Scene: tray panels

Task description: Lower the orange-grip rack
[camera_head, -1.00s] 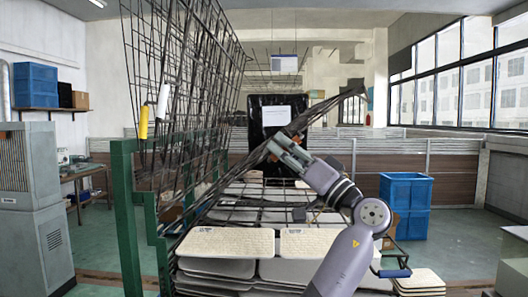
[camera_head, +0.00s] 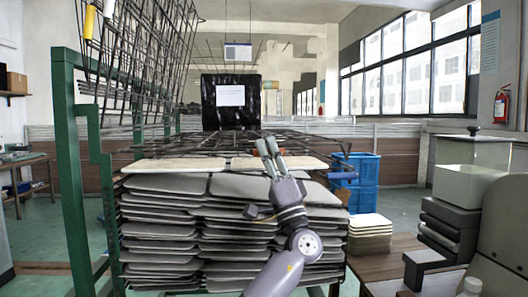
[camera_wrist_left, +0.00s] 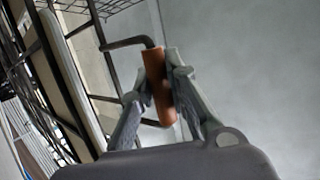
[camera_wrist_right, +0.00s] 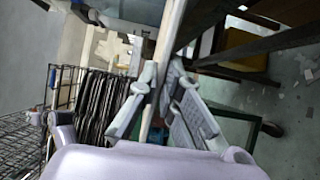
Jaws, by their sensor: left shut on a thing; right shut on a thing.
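My left gripper (camera_head: 268,150) is at the front edge of a dark wire rack (camera_head: 230,139), which lies nearly level over several stacked grey panels (camera_head: 180,185). In the left wrist view its fingers (camera_wrist_left: 162,85) are shut on an orange grip (camera_wrist_left: 158,88) on a bent dark rod (camera_wrist_left: 125,43).
Upright wire racks with a yellow grip (camera_head: 89,21) and a white grip (camera_head: 108,8) stand raised at the left, beside a green frame (camera_head: 66,150). Blue crates (camera_head: 355,168) and a stack of pale panels (camera_head: 370,235) are on the right. Open floor shows beyond them.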

